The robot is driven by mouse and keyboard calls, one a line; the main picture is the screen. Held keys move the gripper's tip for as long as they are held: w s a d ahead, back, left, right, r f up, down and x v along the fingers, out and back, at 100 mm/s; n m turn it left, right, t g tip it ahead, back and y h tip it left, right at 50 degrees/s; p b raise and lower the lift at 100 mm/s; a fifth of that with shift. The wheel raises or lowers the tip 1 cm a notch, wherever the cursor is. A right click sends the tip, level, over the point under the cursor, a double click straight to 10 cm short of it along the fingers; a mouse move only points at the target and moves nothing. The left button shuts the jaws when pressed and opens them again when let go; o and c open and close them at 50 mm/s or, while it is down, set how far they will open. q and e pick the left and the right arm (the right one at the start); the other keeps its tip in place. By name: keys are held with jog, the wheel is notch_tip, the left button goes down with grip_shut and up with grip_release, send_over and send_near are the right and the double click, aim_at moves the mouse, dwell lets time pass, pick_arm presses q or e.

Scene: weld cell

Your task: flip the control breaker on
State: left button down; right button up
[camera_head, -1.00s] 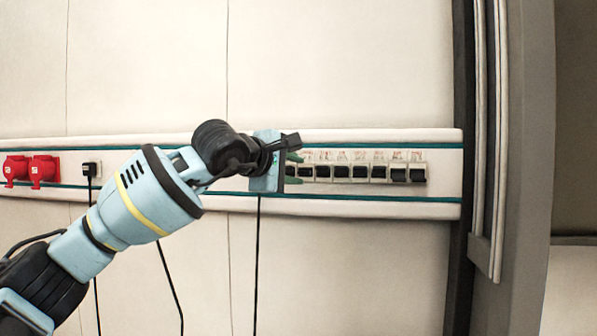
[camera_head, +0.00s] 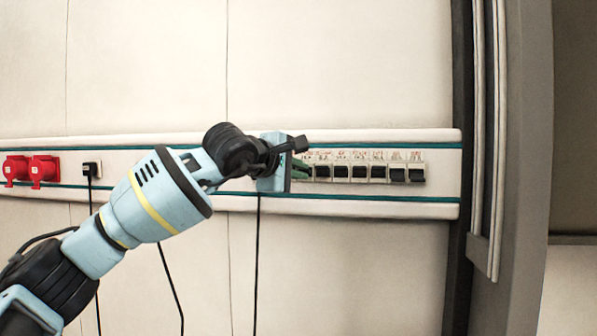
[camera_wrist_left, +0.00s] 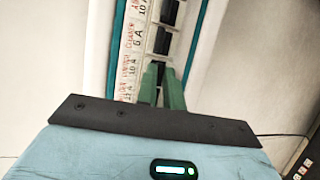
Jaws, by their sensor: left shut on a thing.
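A row of breakers (camera_head: 360,172) with dark levers and printed labels above them is set in the white wall rail. My left gripper (camera_head: 303,169) is at the left end of this row, its green fingers close together and shut on what looks like a breaker lever. The wrist body and fingers hide the leftmost breakers in the head view. In the left wrist view, the fingertips (camera_wrist_left: 161,68) reach into the breaker strip (camera_wrist_left: 160,42) beside labels with amp ratings. The gripped lever is hidden between the fingers, and I cannot tell its position. My right gripper is not in view.
Two red sockets (camera_head: 31,169) and a black plug (camera_head: 91,169) with a cable sit on the rail at the left. Black cables hang below the rail. A grey post (camera_head: 515,170) stands right of the rail. The wall above and below is clear.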

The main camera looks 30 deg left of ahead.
pick_arm(q)
jog(key=shift+w+r+n+g, duration=0.2)
jog(key=shift+r+n+g, duration=0.15)
jog(key=shift+g, duration=0.7)
jog(key=shift+w+r+n+g, duration=0.15)
jog(key=shift+r+n+g, duration=0.2)
jog(key=shift+g, duration=0.7)
jog(key=shift+a, duration=0.1)
jog(key=c, duration=1.5)
grip_release()
jog(key=shift+r, duration=0.1)
jog(key=shift+s+r, duration=0.1)
jog(key=shift+r, duration=0.05)
jog(key=shift+v, duration=3.8)
jog(key=shift+a, duration=0.1)
